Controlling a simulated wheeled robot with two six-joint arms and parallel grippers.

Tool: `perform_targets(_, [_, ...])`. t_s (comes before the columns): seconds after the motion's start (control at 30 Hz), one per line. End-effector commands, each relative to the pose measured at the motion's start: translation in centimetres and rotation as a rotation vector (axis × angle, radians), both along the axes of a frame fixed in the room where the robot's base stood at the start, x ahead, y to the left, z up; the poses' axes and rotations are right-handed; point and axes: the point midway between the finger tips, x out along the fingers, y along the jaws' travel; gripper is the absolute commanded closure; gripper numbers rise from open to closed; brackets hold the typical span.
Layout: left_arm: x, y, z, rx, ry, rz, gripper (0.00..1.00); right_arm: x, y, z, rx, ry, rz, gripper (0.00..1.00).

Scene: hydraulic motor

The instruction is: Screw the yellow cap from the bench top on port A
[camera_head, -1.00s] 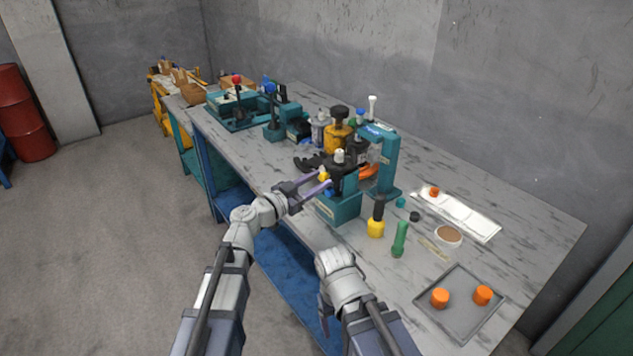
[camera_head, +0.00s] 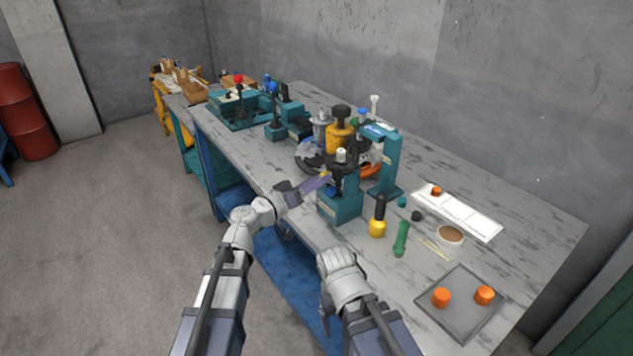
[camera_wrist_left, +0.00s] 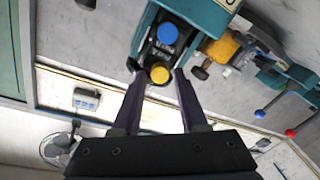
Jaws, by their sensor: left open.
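The motor stands upright in a teal fixture (camera_head: 341,206) near the front edge of the bench. In the left wrist view, a yellow cap (camera_wrist_left: 160,75) sits on the motor's side, with a blue cap (camera_wrist_left: 167,33) beside it on the same dark face. My left gripper (camera_head: 324,178) is open at that side of the motor. In the left wrist view its fingertips (camera_wrist_left: 159,73) lie either side of the yellow cap, with a small gap on each side. The port letters are not readable. My right gripper is mostly hidden below its wrist, near the front edge.
A yellow-and-black bottle (camera_head: 378,217), a green tool (camera_head: 401,238) and a round brown-topped dish (camera_head: 450,235) stand right of the fixture. A grey tray (camera_head: 461,326) holds two orange caps. A teal stand (camera_head: 386,166) rises close behind the motor.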

Motion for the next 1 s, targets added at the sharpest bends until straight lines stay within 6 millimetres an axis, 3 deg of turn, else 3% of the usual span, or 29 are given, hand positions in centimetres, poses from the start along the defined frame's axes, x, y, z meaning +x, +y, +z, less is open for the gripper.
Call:
perform_targets(0.23, [0.0, -0.02, 0.0, -0.12, 0.124, 0.0, 0.57, 0.0, 0.0, -0.01, 0.0, 0.0, 0.0, 0.22])
perform_targets(0.83, [0.02, -0.04, 0.02, -0.121, 0.125, 0.0, 0.57, 0.0, 0.0, 0.02, 0.0, 0.0, 0.0, 0.22])
perform_targets(1.0, [0.02, -0.04, 0.02, -0.121, 0.125, 0.0, 0.76, 0.0, 0.0, 0.02, 0.0, 0.0, 0.0, 0.22])
